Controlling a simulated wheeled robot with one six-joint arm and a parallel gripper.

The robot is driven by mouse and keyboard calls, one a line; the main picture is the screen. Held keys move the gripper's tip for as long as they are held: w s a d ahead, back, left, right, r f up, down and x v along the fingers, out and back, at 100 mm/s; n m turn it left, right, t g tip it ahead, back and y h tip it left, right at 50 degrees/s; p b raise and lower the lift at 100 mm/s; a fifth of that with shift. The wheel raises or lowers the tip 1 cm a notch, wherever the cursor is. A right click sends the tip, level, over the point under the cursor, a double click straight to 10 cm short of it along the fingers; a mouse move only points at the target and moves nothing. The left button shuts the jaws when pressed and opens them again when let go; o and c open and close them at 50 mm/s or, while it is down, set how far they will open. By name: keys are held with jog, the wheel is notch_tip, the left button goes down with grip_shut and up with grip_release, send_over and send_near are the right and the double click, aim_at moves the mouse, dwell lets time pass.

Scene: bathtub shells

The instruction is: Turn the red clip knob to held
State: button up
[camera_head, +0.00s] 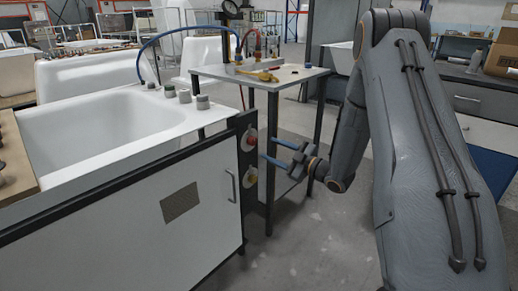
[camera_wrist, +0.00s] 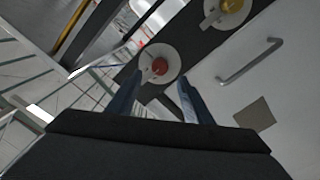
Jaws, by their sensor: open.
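The red clip knob (camera_head: 251,140) sits on a pale round plate on the dark end post of the tub cabinet. In the wrist view the red knob (camera_wrist: 159,66) shows on its white disc, ahead of and between my two blue fingers. My gripper (camera_head: 272,150) is open and empty, just right of the knob in the head view, with its fingers pointing at it. A gap seems to remain between fingertips and knob. A yellow knob (camera_head: 251,175) on a similar plate sits below the red one; it also shows in the wrist view (camera_wrist: 232,5).
The white bathtub (camera_head: 95,125) on its cabinet fills the left, with a handle (camera_head: 231,186) near the post. Grey caps (camera_head: 202,102) stand on the tub rim. A small side table (camera_head: 290,75) with hoses stands behind my gripper, its legs close by. Floor in front is clear.

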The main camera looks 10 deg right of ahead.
aim_at(255, 142)
jog(key=x, duration=0.7)
jog(key=shift+b, duration=0.4)
jog(key=shift+c, duration=0.3)
jog(key=shift+s, duration=0.1)
jog(key=c, duration=1)
